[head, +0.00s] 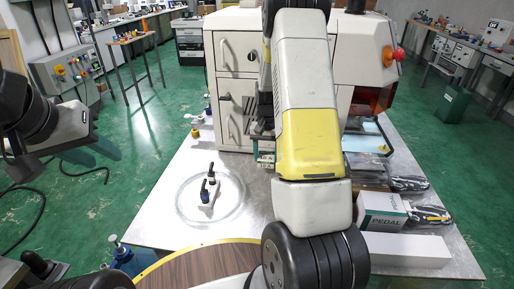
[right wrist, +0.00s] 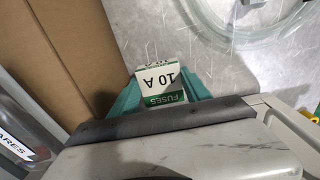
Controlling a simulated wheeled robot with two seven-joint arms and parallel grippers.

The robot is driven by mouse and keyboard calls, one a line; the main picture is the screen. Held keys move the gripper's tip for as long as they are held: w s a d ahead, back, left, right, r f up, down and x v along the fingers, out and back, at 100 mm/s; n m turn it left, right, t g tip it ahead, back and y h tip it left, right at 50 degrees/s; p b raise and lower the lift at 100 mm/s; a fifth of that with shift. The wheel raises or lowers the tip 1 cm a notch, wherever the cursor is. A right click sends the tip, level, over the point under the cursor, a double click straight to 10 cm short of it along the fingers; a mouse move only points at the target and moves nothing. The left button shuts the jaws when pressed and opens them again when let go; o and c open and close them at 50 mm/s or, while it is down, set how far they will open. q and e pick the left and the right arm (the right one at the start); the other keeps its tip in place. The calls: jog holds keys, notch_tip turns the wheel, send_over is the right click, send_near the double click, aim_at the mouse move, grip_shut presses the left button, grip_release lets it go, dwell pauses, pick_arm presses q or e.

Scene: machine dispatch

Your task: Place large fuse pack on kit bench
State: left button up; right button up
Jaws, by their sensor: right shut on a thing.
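In the head view, a small part of the fuse pack (head: 266,160) shows left of my right arm, over the metal-topped bench (head: 165,215). The arm hides most of that gripper. I cannot tell whether the pack touches the surface. My left gripper (head: 105,148) is at the left over the green floor, away from the bench; its opening is unclear.
A cream machine (head: 235,100) stands at the bench's back. A PEDAL box (head: 383,210) and a long white box (head: 408,248) lie at right. Brown cardboard (right wrist: 65,45) borders the pack in the wrist view.

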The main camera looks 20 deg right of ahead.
aim_at(266, 165)
jog(key=shift+f, duration=2.2)
jog(key=shift+f, duration=0.15)
jog(key=o, duration=1.3)
jog(key=shift+o, duration=0.2)
